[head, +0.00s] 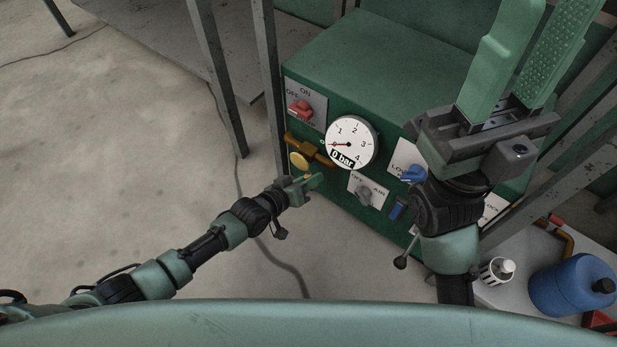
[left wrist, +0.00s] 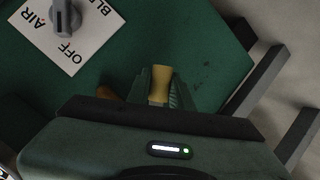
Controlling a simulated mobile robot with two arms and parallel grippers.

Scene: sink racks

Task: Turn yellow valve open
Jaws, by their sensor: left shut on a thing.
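The yellow valve (head: 299,160) sits on a brass pipe fitting (head: 322,150) at the left of the green machine's front panel. My left gripper (head: 308,181) is at the valve, just below its round yellow part in the head view. In the left wrist view, the fingers (left wrist: 158,88) are shut on the valve's yellow handle (left wrist: 160,80), which shows between them. Part of the handle is hidden by the gripper. My right gripper (head: 535,65) is raised at the upper right, its green fingers apart and empty.
A round gauge (head: 350,143) beside the valve reads 0 bar. A red switch (head: 300,108), a grey AIR knob (head: 364,196) and a blue knob (head: 412,174) are close by. Metal posts (head: 268,85) stand left of the machine. A blue canister (head: 572,288) stands lower right.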

